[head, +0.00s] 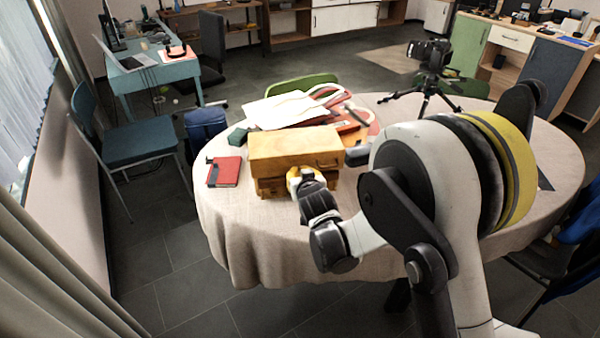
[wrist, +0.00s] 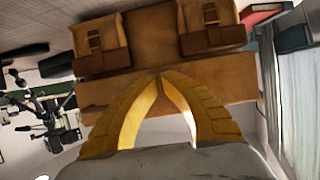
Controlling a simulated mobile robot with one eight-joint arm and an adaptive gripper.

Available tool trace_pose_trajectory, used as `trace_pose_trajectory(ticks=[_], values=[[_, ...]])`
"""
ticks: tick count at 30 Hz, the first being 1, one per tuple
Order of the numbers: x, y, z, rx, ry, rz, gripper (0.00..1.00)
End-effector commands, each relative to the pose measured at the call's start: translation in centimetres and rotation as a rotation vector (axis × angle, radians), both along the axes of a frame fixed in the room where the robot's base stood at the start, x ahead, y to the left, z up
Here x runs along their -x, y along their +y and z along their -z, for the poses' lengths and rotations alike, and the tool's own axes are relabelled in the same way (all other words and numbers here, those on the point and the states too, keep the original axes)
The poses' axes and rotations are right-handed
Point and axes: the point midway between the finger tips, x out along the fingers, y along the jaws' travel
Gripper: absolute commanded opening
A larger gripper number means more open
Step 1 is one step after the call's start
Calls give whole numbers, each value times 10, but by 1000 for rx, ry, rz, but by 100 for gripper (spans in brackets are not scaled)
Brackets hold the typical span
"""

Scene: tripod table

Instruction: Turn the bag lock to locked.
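The bag (head: 290,146) is a tan, boxy case on the round table, with a flat top and darker brown front parts. The wrist view shows its front (wrist: 155,45) close up, with two buckled pockets side by side and a plain panel between them. My gripper (head: 296,176) is at the front of the bag. In the wrist view its two yellow fingers (wrist: 161,76) come together at the tips, against or just before the bag's front between the pockets. I cannot make out the lock or anything between the tips; the fingers may hide it.
A red notebook (head: 224,172) lies left of the bag on the cloth-covered table (head: 240,240). Papers (head: 285,110) and a red-and-white item (head: 350,128) lie behind it. A camera on a tripod (head: 428,75) stands at the back right.

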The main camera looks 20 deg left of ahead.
Motion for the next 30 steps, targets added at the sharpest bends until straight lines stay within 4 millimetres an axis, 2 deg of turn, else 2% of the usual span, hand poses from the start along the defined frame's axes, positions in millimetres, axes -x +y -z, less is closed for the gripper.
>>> trace_pose_trajectory(ticks=[13, 15, 16, 26, 30], values=[[0, 0, 1, -8, 6, 0, 0], [0, 0, 1, -8, 6, 0, 24], [0, 0, 1, -8, 6, 0, 29], [2, -1, 0, -8, 5, 0, 29], [15, -8, -7, -8, 5, 0, 29]])
